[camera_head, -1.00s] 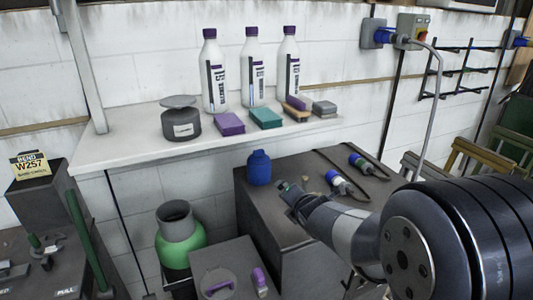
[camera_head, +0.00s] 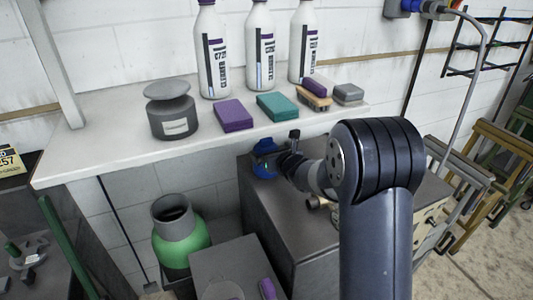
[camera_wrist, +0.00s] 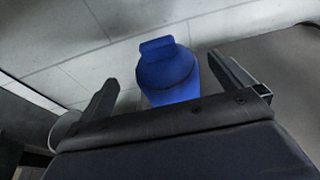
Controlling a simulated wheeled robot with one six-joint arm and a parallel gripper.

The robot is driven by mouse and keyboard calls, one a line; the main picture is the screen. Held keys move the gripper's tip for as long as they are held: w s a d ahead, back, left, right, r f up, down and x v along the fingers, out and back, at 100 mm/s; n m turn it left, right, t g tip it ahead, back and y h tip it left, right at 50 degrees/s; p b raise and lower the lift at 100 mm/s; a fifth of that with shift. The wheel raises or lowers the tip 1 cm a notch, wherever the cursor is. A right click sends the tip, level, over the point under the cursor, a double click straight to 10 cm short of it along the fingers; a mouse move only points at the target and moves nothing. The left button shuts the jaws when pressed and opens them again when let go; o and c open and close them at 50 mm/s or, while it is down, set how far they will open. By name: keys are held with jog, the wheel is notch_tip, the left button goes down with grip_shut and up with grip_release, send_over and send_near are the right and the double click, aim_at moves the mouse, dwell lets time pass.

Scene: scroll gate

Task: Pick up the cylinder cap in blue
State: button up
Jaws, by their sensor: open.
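The blue cylinder cap (camera_head: 264,170) stands upright on the grey cabinet (camera_head: 308,222), near its back left corner below the shelf. In the head view my gripper (camera_head: 284,153) is at the cap's right side and partly covers it. In the wrist view the cap (camera_wrist: 168,72) shows a round body with a narrower neck. It lies between the two open fingers of my gripper (camera_wrist: 168,92), with a gap visible on each side. The cap's lower part is hidden behind the gripper body in the wrist view.
A white shelf (camera_head: 120,150) above holds several bottles, a dark round container (camera_head: 173,117) and sponges such as a purple one (camera_head: 234,115). A green cylinder (camera_head: 180,240) with a grey collar stands left of the cabinet. The white wall (camera_head: 130,50) is close behind.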

aim_at(268, 147)
jog(key=shift+p+x, duration=1.25)
jog(key=shift+x, duration=1.6)
jog(key=shift+d+f, duration=0.1)
jog(key=shift+d, duration=0.1)
jog(key=shift+c, duration=0.6)
jog(key=c, duration=0.8)
